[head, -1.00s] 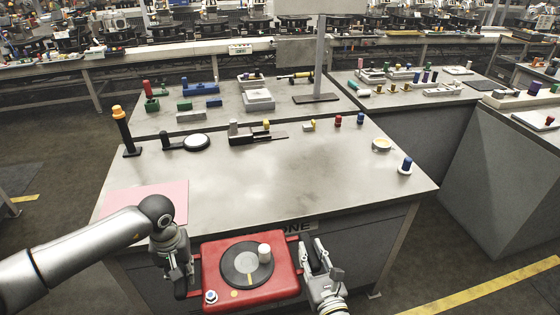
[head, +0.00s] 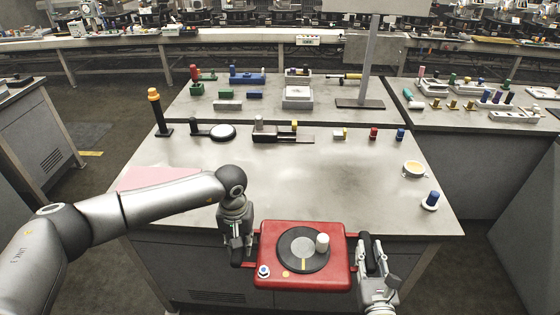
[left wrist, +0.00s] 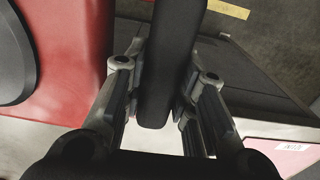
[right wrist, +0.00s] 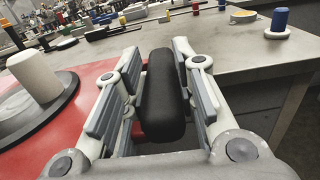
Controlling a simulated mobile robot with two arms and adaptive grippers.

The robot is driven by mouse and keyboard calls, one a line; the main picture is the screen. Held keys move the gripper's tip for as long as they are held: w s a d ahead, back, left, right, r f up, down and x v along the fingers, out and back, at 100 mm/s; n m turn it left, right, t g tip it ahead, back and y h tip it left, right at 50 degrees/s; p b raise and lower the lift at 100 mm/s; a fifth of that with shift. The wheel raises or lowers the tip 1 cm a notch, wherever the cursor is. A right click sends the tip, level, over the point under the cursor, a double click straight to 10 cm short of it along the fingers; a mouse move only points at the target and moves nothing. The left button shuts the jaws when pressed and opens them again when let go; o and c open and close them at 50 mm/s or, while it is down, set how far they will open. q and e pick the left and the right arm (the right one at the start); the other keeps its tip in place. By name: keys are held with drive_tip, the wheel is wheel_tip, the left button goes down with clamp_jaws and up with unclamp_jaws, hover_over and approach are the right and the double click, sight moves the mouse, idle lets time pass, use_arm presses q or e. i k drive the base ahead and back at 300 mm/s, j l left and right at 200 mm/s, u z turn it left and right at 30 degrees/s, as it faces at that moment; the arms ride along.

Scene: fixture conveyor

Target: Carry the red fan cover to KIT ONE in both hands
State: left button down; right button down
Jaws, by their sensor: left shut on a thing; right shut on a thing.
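The red fan cover (head: 336,273) is held level between my two grippers, at the near edge of the workbench. A dark disc (head: 295,255) with a white knob (head: 322,242) sits on its top, and a small blue-and-white button is at its front left corner. My left gripper (head: 240,245) is shut on a black handle (left wrist: 158,85) at the cover's left side. My right gripper (head: 370,257) is shut on the other black handle (right wrist: 160,95) at its right side.
The workbench top (head: 310,180) is clear in the middle. A pink mat (head: 150,178) lies at its left, partly behind my left arm. An orange-topped black post (head: 158,112), a round white-topped disc (head: 222,132), a cream dish (head: 413,169) and a blue peg (head: 432,199) stand on it.

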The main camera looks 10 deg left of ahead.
sight(300, 191)
drive_tip(key=i+j, duration=0.1)
drive_tip(key=i, duration=0.85)
